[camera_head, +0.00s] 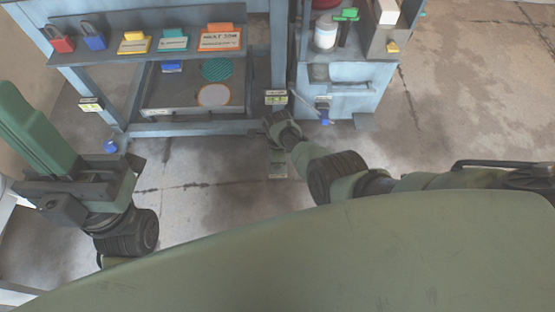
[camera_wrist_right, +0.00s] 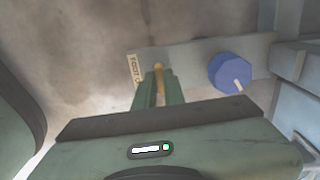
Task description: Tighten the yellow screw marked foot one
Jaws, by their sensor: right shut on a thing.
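In the right wrist view, the yellow screw (camera_wrist_right: 158,76) stands on a grey foot plate (camera_wrist_right: 197,57), beside a pale label (camera_wrist_right: 134,70) that partly reads "FOOT". My right gripper (camera_wrist_right: 160,90) is shut on the screw, its green fingers on either side, with the screw's tip showing between them. In the head view, my right gripper (camera_head: 278,126) is low at the bench's right front leg, hiding the screw there. My left gripper (camera_head: 45,140) is at the far left, away from the bench; its fingertips are unclear.
A blue knob (camera_wrist_right: 230,72) sits on the foot plate right of the screw. A blue cabinet (camera_head: 350,82) stands close right of my right gripper. The floor (camera_head: 200,170) before the bench is clear.

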